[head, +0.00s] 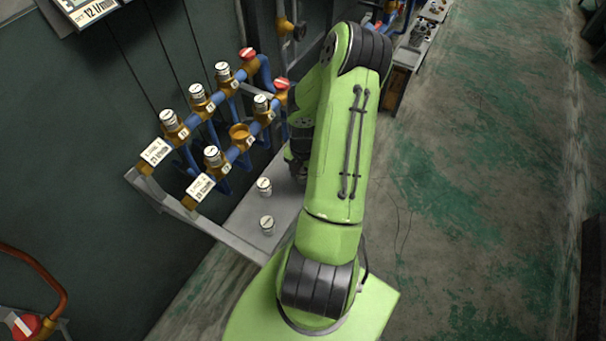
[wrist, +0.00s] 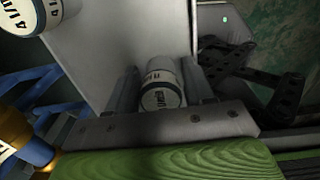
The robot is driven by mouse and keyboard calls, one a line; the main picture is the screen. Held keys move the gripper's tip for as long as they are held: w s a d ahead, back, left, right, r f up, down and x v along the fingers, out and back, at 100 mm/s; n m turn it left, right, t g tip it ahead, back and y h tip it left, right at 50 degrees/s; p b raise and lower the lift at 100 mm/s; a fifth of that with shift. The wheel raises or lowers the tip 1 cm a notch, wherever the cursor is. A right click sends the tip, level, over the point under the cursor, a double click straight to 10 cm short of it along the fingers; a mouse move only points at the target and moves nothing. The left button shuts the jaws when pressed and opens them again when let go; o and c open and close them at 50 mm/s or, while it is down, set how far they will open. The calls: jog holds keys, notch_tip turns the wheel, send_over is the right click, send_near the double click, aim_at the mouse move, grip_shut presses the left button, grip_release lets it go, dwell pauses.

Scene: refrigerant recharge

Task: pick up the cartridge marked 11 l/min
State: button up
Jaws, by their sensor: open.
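In the wrist view a white cartridge with a grey band and dark print (wrist: 163,97) stands between the two fingers of my gripper (wrist: 160,78). The fingers are open, one on each side of it. Its print is too small and turned for me to read the number surely. Another white cartridge (wrist: 38,12) at the top left bears print that seems to read 4 l/min. In the head view two white cartridges, one (head: 264,187) behind the other (head: 267,225), stand on the grey shelf. My arm hides most of the gripper and the cartridge there.
The grey shelf (head: 245,218) lies below blue pipe manifolds (head: 231,153) with several white cartridges in brass sockets. One brass socket (head: 239,131) looks empty. Flow signs (head: 200,188) stand at the manifold ends. Open floor (head: 470,200) lies to the right.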

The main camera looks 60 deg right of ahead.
jog(key=shift+r, duration=0.1)
jog(key=c, duration=0.9)
